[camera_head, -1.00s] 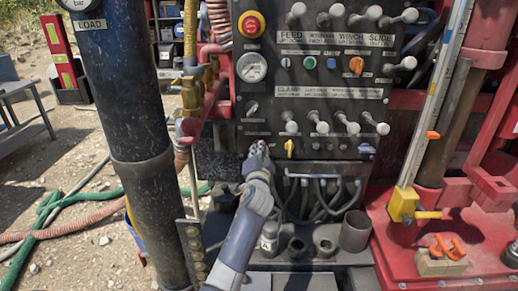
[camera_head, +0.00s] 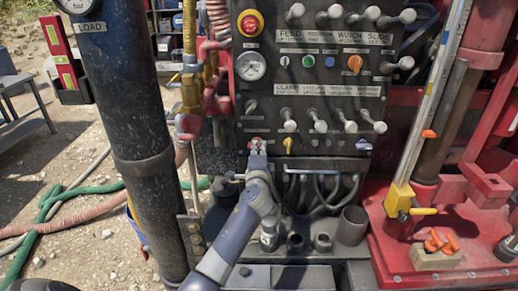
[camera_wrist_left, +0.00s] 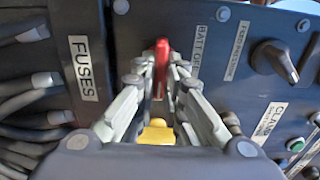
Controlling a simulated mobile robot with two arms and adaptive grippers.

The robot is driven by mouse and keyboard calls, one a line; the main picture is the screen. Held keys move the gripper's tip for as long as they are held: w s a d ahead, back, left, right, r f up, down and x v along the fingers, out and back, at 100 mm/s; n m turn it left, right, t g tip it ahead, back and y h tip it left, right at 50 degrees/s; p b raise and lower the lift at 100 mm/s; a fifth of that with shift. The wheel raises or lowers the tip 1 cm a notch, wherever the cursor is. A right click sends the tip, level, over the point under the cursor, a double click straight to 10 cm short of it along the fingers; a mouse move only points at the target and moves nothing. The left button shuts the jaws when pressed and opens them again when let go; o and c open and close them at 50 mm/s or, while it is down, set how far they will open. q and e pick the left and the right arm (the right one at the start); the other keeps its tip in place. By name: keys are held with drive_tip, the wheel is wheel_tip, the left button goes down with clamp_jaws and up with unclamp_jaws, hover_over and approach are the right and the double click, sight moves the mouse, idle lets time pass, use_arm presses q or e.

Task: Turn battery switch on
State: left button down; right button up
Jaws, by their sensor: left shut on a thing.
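The red battery switch (camera_wrist_left: 161,58) is on the dark panel, beside a label starting "BATT" in the left wrist view. My left gripper (camera_wrist_left: 160,75) has its fingers on both sides of the red handle and is shut on it. In the head view the left gripper (camera_head: 257,150) is at the panel's lower left edge, and a bit of red shows at its tips. How far the switch is turned is hard to tell because the fingers partly cover it. My right gripper is in neither view.
A yellow knob (camera_head: 288,145) is just right of the gripper; it also shows in the left wrist view (camera_wrist_left: 156,132). Grey cables (camera_head: 315,190) hang below the panel. A thick dark column (camera_head: 135,130) stands left of the arm. Several levers and a gauge (camera_head: 251,66) are above.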

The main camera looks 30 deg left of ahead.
use_arm(q)
drive_tip(key=shift+a+r, duration=0.2)
drive_tip(key=shift+r, duration=0.05)
drive_tip(key=c, duration=1.7)
unclamp_jaws()
drive_tip(key=shift+a+f, duration=0.1)
drive_tip(key=shift+f, duration=0.1)
drive_tip(key=v, duration=1.2)
